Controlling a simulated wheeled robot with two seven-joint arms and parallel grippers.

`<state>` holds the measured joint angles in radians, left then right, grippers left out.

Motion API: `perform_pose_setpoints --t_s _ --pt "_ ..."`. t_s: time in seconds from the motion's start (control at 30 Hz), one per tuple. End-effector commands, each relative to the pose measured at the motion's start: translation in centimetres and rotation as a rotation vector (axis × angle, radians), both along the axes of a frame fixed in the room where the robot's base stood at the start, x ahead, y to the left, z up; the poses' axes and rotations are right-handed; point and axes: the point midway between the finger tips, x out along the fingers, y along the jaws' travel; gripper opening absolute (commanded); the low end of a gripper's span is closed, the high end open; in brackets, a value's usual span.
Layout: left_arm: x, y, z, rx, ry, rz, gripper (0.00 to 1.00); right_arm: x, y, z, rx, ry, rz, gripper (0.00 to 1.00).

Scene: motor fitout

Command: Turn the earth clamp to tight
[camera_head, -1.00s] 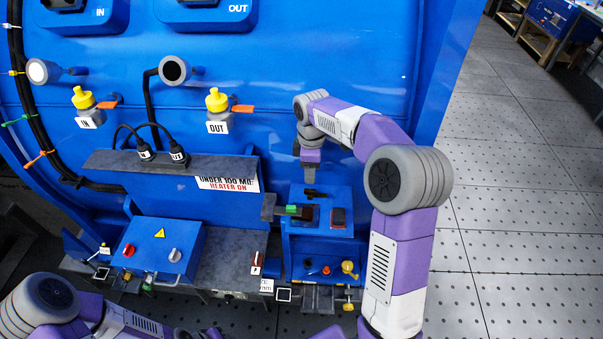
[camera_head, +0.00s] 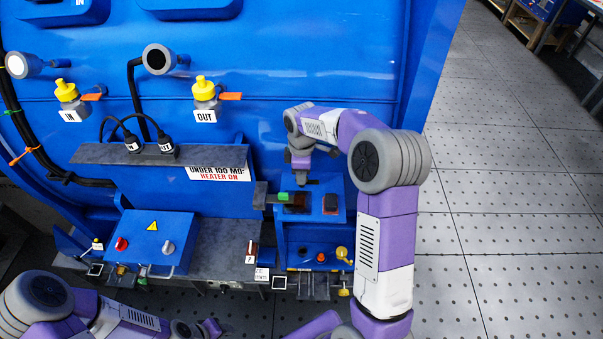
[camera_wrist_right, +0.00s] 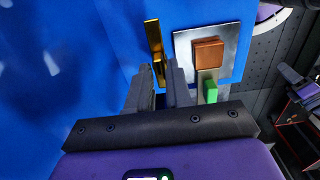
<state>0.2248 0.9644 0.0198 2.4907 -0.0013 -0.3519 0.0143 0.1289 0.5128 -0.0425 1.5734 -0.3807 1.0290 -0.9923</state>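A brass bar handle (camera_wrist_right: 154,42), likely the earth clamp, stands on the blue box beside a metal plate in the right wrist view. In the head view it looks dark (camera_head: 311,183) and is partly hidden by my right gripper. My right gripper (camera_head: 302,176) points down over the back of the box top. In the wrist view its two fingers (camera_wrist_right: 163,88) are apart, with the near end of the brass bar seen in the gap. I cannot tell whether they touch it.
A switch (camera_head: 331,203) and a green-ended part (camera_head: 283,197) sit on the box top beside the handle. A yellow knob (camera_head: 342,254) is on the box front. A second blue box (camera_head: 153,240) with knobs stands left. Open floor (camera_head: 510,230) lies to the right.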

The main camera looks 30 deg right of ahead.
Motion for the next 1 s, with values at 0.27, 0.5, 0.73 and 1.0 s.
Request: perform_pose_setpoints --t_s 0.27,0.5,0.73,1.0 --pt "0.00 0.00 0.00 0.000 0.000 0.000 0.43 0.01 0.01 0.03 0.000 0.000 0.000 0.00" --pt "0.00 0.00 0.05 0.000 0.000 0.000 0.43 0.01 -0.01 0.07 0.000 0.000 -0.030 0.00" --pt "0.00 0.00 0.22 0.000 0.000 0.000 0.43 0.03 0.03 0.13 -0.001 -0.001 -0.146 0.00" --pt "0.00 0.00 0.47 0.000 0.000 0.000 0.43 0.03 -0.01 0.16 -0.002 -0.001 -0.384 0.00"
